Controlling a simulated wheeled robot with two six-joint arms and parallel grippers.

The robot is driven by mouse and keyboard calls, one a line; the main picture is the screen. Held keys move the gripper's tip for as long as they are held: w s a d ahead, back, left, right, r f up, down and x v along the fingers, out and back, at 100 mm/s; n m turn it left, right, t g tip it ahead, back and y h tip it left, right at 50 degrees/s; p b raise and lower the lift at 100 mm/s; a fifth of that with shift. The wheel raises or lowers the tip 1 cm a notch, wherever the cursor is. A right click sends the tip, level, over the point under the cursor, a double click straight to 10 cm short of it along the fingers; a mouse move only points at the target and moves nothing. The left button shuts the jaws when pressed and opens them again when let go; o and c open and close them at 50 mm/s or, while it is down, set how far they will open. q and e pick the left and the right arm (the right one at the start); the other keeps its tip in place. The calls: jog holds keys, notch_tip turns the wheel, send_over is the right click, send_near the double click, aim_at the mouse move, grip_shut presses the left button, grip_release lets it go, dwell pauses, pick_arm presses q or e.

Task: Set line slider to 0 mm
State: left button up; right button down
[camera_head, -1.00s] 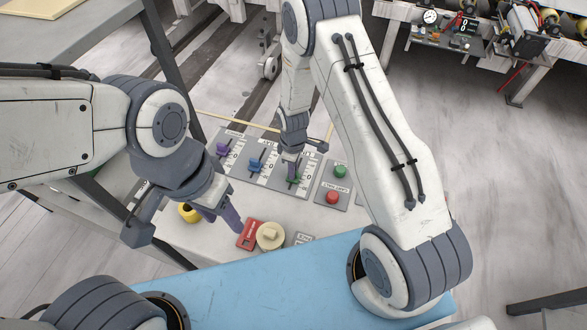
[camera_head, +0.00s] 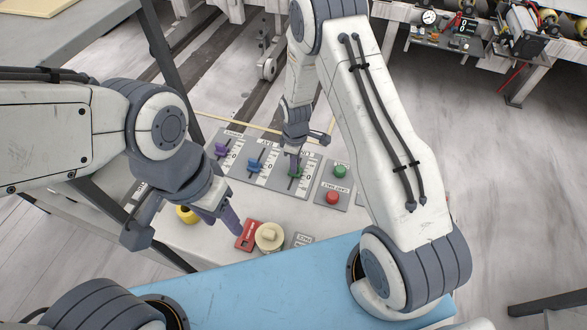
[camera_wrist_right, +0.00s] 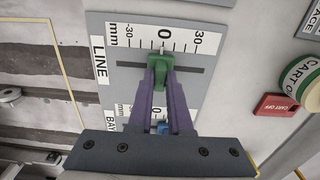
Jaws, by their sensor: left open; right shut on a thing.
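The green line slider knob (camera_wrist_right: 160,70) sits in its slot on the grey LINE panel (camera_wrist_right: 108,84) in the right wrist view. Its white pointer lies at or very near the 0 mark of the mm scale. My right gripper (camera_wrist_right: 158,82) is shut on the green knob, one purple finger on each side. In the head view the green knob (camera_head: 296,173) is partly hidden by my right gripper (camera_head: 294,163). My left gripper (camera_head: 227,219) is open and empty, low over the console near a red label block.
Blue (camera_head: 255,164) and purple (camera_head: 221,150) slider knobs stand left of the green one. Green (camera_head: 340,172) and red (camera_head: 333,197) buttons are to its right. A cream knob (camera_head: 269,237), a red block (camera_head: 246,235) and a yellow part (camera_head: 187,214) are in front.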

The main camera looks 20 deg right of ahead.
jog(key=c, duration=0.8)
grip_release()
jog(key=shift+c, duration=0.2)
jog(key=shift+r, duration=0.15)
notch_tip(320, 180, up, 10)
jog(key=b, duration=0.3)
jog(key=shift+r, duration=0.15)
jog(key=s+a+r+m+b, duration=0.2)
jog(key=s+a+r, duration=0.65)
jog(key=s, duration=0.25)
jog(key=s+a+r+m+y+b, duration=0.1)
jog(key=s+m+b, duration=0.1)
jog(key=s, duration=1.3)
jog(key=shift+s+a+r, duration=0.2)
jog(key=shift+s+r, duration=0.05)
jog(key=shift+r, duration=0.1)
